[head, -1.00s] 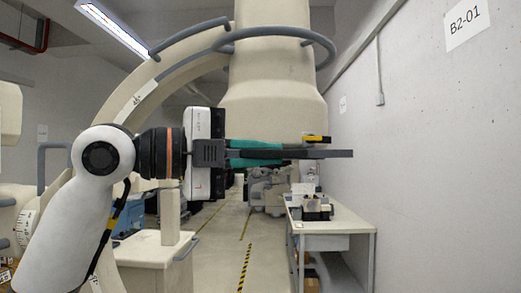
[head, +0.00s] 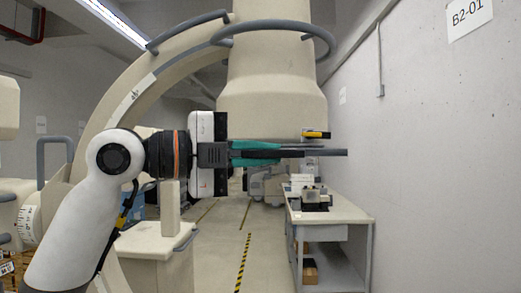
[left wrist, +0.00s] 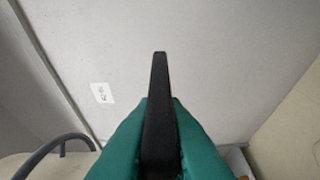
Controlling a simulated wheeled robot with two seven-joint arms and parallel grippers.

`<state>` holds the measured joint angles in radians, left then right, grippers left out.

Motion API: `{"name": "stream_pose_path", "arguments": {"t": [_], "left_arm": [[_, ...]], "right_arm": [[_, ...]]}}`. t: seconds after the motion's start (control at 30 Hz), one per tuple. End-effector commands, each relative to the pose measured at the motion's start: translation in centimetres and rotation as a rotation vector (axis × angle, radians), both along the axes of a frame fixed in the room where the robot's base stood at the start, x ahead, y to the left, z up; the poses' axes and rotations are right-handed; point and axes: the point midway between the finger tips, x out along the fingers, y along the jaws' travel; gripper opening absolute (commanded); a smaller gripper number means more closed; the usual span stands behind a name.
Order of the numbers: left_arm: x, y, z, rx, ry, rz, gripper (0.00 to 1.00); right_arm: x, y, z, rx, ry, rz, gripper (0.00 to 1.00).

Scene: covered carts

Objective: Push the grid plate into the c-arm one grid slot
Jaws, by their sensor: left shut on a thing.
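My left gripper (head: 245,153) comes in from the left and is shut on a flat dark plate, which looks like the grid plate (head: 325,153). The plate is level and points right, its far end free of the fingers. In the left wrist view the plate (left wrist: 160,110) is seen nearly edge-on between the teal fingers. The beige c-arm (head: 270,85) has its large housing just behind and above the gripper. My right gripper is out of view.
A white-grey wall (head: 430,150) runs along the right. A table (head: 330,218) with small items on it stands behind, by the wall. A beige cart body (head: 155,250) is low at left. The floor with striped tape (head: 243,262) is open in the middle.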

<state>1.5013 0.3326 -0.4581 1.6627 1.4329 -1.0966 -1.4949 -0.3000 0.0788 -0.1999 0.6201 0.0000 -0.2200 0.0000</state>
Motion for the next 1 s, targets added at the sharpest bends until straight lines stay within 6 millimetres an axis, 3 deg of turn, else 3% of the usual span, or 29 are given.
{"name": "stream_pose_path", "arguments": {"t": [1.0], "left_arm": [[2.5, 0.0, 0.3, -0.002, -0.004, 0.001, 0.00]], "right_arm": [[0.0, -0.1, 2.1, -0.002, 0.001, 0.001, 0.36]]}}
